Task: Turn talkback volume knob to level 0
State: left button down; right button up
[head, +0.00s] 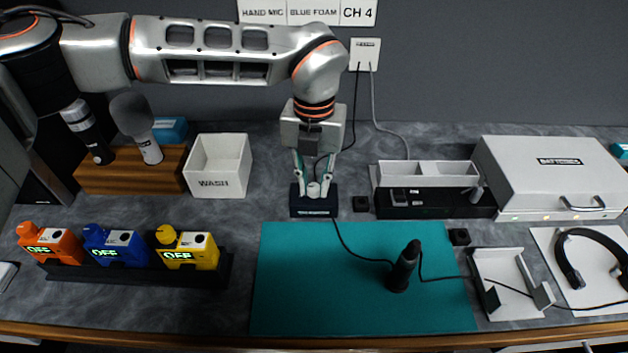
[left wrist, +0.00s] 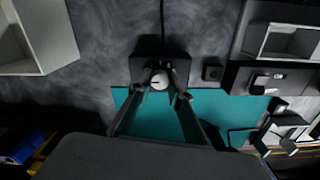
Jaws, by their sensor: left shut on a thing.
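The talkback box (head: 314,208) is a small dark unit at the back edge of the teal mat. Its pale round volume knob (head: 314,190) sits on top. My left gripper (head: 314,184) reaches down from above with its fingers on both sides of the knob, shut on it. In the left wrist view the knob (left wrist: 159,80) shows between the two fingertips, with a dark pointer mark on its top. Small marks show on the box top around it, too small to read. My right gripper is not in view.
A teal mat (head: 300,290) lies in front, with a black microphone (head: 403,268) standing on it. A white WASH bin (head: 218,166) is at the left and a white BATTERIES case (head: 550,172) at the right. Cables run across the mat and up the wall.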

aim_at(314, 187)
pick_arm(q)
jog(key=shift+w+r, duration=0.1)
jog(key=c, duration=1.8)
grip_release()
jog(key=shift+c, duration=0.2)
notch_tip(314, 187, up, 12)
